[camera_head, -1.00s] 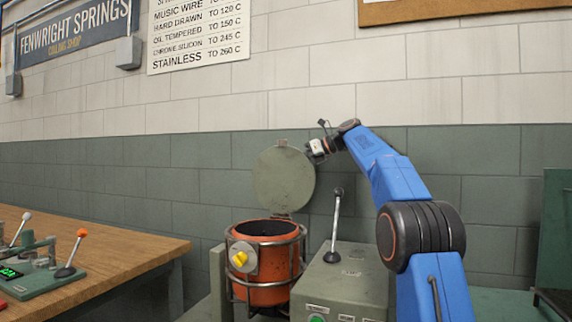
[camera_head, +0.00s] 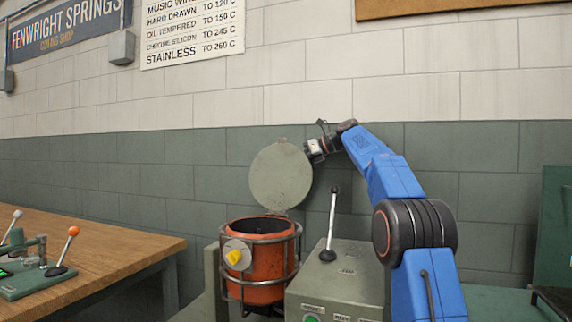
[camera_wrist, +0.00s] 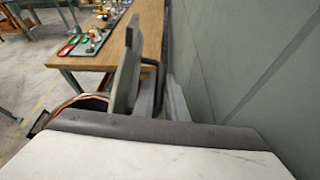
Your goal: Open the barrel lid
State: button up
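The barrel (camera_head: 262,268) is orange, with an open dark mouth, a grey cage around it and a yellow knob (camera_head: 234,257) on its front. Its round grey-green lid (camera_head: 280,178) stands upright behind the mouth, swung up and open. My gripper (camera_head: 312,149) is at the upper right edge of the lid, small in the head view. I cannot tell if it touches the lid or whether its fingers are open. In the wrist view the lid (camera_wrist: 125,76) shows nearly edge-on, with part of the barrel (camera_wrist: 84,108) below.
A grey-green machine box (camera_head: 335,285) with an upright lever (camera_head: 331,222) stands right of the barrel. A wooden bench (camera_head: 110,258) with an orange-knobbed lever device (camera_head: 55,272) is at the left. The green and white wall (camera_head: 215,180) is close behind the lid.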

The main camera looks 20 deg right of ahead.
jog(key=shift+f, duration=0.2)
jog(key=v, duration=1.7)
jog(key=shift+d+r, duration=0.15)
jog(key=shift+r, duration=0.15)
jog(key=shift+s, duration=0.15)
